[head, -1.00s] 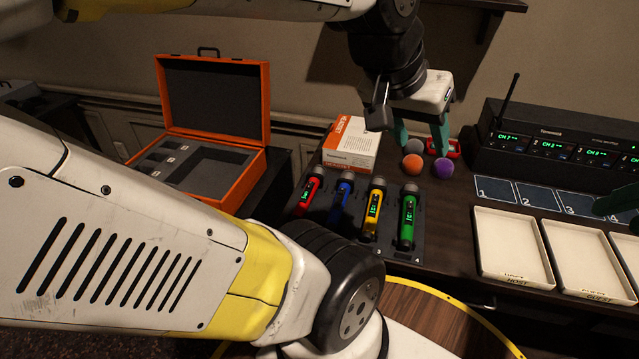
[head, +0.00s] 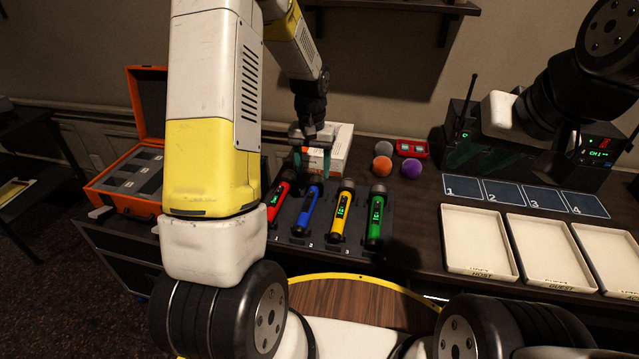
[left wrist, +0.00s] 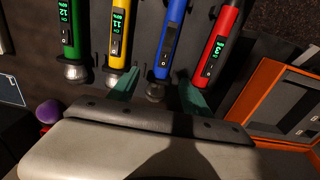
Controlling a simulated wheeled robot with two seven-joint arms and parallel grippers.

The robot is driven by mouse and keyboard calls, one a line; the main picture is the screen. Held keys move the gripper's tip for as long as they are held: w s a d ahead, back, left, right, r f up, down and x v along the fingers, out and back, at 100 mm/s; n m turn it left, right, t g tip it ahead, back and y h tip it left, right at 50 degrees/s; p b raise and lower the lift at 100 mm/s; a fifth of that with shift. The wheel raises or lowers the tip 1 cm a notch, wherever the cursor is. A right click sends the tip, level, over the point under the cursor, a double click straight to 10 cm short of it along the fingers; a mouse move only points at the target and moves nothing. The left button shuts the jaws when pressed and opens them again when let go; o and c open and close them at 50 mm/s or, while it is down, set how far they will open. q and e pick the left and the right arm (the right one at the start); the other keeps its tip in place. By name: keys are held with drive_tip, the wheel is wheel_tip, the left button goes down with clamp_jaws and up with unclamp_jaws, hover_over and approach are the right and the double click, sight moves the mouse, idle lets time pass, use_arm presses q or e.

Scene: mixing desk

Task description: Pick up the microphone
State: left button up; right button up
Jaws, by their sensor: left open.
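Four microphones lie side by side in a dark holder (head: 324,246): red (head: 276,203), blue (head: 306,212), yellow (head: 341,214) and green (head: 375,220). Their heads point away from me. My left gripper (head: 312,166) is open and points down at the blue microphone's head. In the left wrist view the gripper's teal fingers (left wrist: 158,92) stand on either side of the blue microphone's (left wrist: 170,45) round head, with nothing gripped. The exact height gap cannot be told. My right wrist is in front of the receiver; its finger opening is unclear.
An open orange case (head: 110,196) stands at the left. A white-and-orange box (head: 343,146) is behind the microphones. Coloured foam balls (head: 382,166) and a small red device (head: 412,149) lie right of it. Numbered pads (head: 527,195) and cream trays (head: 480,242) fill the right side.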

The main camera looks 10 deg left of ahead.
sight(312, 192)
use_arm(q)
drive_tip(key=f, duration=0.9)
drive_tip(key=shift+w+a+f, duration=0.1)
drive_tip(key=shift+a+f, duration=0.1)
drive_tip(key=shift+c, duration=0.3)
clamp_jaws()
